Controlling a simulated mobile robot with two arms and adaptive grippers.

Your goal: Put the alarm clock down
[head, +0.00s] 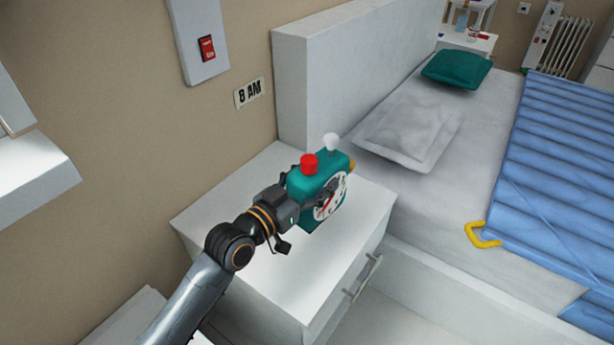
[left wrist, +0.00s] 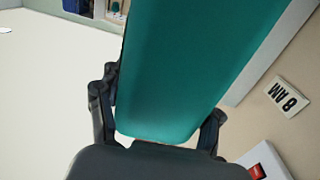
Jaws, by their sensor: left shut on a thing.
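The alarm clock (head: 316,190) is teal, with a white dial and a red knob on top. My left gripper (head: 303,203) is shut on it and holds it over the white nightstand (head: 225,215). I cannot tell from the head view whether its underside touches the nightstand top. In the left wrist view the clock's teal body (left wrist: 195,70) fills the middle between the two dark fingers (left wrist: 158,125). My right gripper is not in view.
The nightstand top is otherwise clear. The bed (head: 410,185) with a grey pillow (head: 408,128) and blue cover (head: 560,160) stands to the right. An "8 AM" sign (head: 249,92) and a red switch (head: 207,48) are on the wall behind.

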